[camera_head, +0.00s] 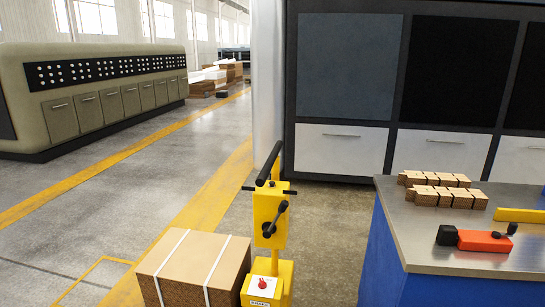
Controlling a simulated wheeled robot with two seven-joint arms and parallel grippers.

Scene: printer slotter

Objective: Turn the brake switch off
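A yellow machine (270,215) with a black handle (268,163) stands upright at the lower middle of the head view. A black lever (275,220) is on its upper yellow housing. Low on its yellow body, a small red switch (262,283) sits on a white plate. A small label (260,304) is under it at the picture's bottom edge, too small to read surely. Which position the switch is in, I cannot tell. Neither of my grippers shows in this view.
A strapped cardboard stack (190,267) stands just left of the yellow machine. At right, a metal-topped blue table (430,240) bears small brown stacks (441,189) and a red-and-black tool (480,240). Dark cabinets (345,70) stand behind. Open floor lies to the left.

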